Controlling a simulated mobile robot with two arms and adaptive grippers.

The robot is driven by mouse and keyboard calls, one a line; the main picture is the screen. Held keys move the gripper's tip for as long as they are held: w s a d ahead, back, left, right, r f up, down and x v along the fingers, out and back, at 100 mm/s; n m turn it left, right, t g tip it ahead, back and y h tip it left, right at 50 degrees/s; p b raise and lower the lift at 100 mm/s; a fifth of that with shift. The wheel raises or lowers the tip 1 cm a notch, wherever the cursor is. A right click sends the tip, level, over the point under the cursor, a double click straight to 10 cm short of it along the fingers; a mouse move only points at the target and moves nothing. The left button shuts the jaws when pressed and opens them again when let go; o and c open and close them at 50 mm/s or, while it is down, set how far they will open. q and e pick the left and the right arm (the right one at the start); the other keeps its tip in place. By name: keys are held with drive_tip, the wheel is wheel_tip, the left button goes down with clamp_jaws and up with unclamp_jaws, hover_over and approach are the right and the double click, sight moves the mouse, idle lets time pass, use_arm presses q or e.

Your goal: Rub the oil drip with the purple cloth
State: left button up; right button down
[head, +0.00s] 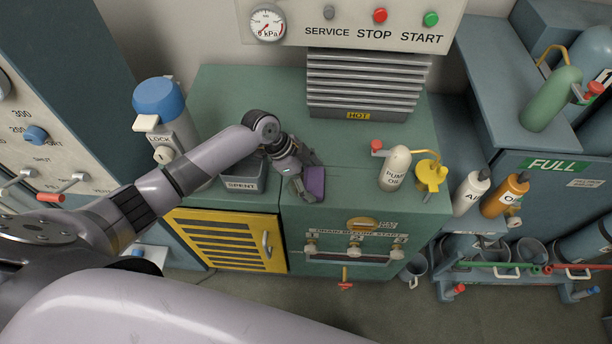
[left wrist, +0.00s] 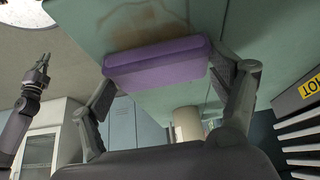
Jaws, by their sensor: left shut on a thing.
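The purple cloth (head: 316,182) is a folded pad gripped by my left gripper (head: 305,180) over the front part of the green bench top. In the left wrist view the cloth (left wrist: 155,66) spans the space between the two fingers of my left gripper (left wrist: 162,78). A brown smear, the oil drip (left wrist: 135,22), shows on the green surface just beyond the cloth. Whether the cloth touches the surface is unclear. In the head view my left gripper and the cloth hide the drip. Another gripper, likely my right (left wrist: 40,72), is small at the left of the wrist view.
A SPENT bin (head: 243,178) stands left of my left gripper. A finned block marked HOT (head: 365,85) is behind. A blue-capped canister (head: 165,115) stands at the left.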

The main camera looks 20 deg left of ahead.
sight(292, 185)
use_arm(q)
drive_tip(key=shift+s, duration=0.15)
drive_tip(key=shift+s+a+p, duration=0.15)
drive_tip(key=shift+s+a, duration=0.05)
drive_tip(key=shift+a, duration=0.7)
drive_tip(key=shift+s+a+p, duration=0.15)
drive_tip(key=shift+s+a, duration=0.05)
drive_tip(key=shift+a, duration=0.7)
drive_tip(key=shift+s+a+f, duration=0.1)
drive_tip(key=shift+s+a, duration=0.15)
drive_tip(key=shift+a, duration=0.65)
drive_tip(key=shift+s+a+f, duration=0.1)
drive_tip(key=shift+s+a, duration=0.15)
drive_tip(key=shift+a, duration=0.6)
drive_tip(key=shift+d+r, duration=0.1)
drive_tip(key=shift+d, duration=0.15)
drive_tip(key=shift+w+d, duration=0.2)
drive_tip(key=shift+d, duration=0.65)
drive_tip(key=shift+w+d+r, duration=0.1)
drive_tip(key=shift+w+d, duration=0.15)
drive_tip(key=shift+d, duration=0.6)
drive_tip(key=shift+w+d+f, duration=0.1)
drive_tip(key=shift+w+d, duration=0.2)
drive_tip(key=shift+d, duration=0.55)
drive_tip(key=shift+w+d+r, duration=0.1)
drive_tip(key=shift+w+d, duration=0.15)
drive_tip(key=shift+d, duration=0.6)
drive_tip(key=shift+r+p, duration=0.15)
drive_tip(key=shift+p, duration=0.15)
